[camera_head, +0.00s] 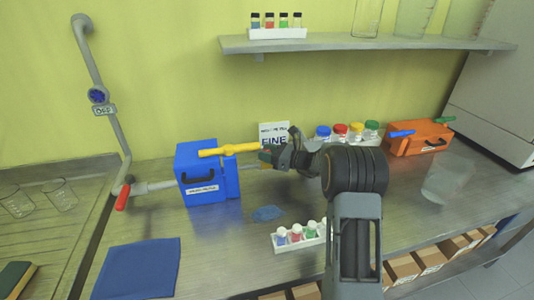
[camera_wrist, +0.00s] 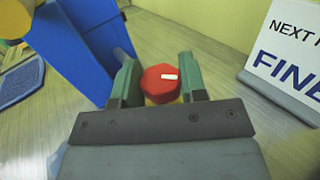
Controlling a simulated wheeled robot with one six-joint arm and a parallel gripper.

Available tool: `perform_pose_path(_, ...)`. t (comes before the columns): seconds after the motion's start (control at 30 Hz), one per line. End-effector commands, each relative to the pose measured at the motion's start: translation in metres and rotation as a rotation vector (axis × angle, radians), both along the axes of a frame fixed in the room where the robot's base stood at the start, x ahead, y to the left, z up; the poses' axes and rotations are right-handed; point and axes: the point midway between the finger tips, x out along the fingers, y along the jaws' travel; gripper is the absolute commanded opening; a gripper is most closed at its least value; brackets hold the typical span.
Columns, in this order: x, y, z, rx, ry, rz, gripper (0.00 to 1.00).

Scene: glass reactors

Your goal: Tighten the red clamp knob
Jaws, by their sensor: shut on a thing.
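The red clamp knob (camera_wrist: 161,84) shows in the wrist view as a round red cap with a white mark on top. It sits between the two green fingers of my gripper (camera_wrist: 160,86), which is shut on it. A bit of yellow shows just below the knob. In the head view my gripper (camera_head: 267,157) is at the right side of the blue box (camera_head: 205,180), under the right end of its yellow handle. The knob is hidden there by the gripper. The blue box also fills the upper left of the wrist view (camera_wrist: 85,45).
A white sign (camera_head: 273,134) stands behind the gripper. A rack of coloured-lid jars (camera_head: 345,137) and an orange box (camera_head: 418,139) are to the right. A small vial rack (camera_head: 299,236), a blue lump (camera_head: 267,213) and a blue cloth (camera_head: 137,268) lie in front.

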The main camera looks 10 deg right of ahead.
Motion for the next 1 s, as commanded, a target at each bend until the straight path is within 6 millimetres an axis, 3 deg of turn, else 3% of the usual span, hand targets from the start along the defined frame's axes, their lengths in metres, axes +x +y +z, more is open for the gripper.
perform_pose_path(0.27, -0.0008, 0.0006, -0.0015, 0.000, 0.000, -0.052, 0.15)
perform_pose_path(1.0, -0.0024, 0.0030, -0.0069, 0.001, -0.002, -0.571, 0.15)
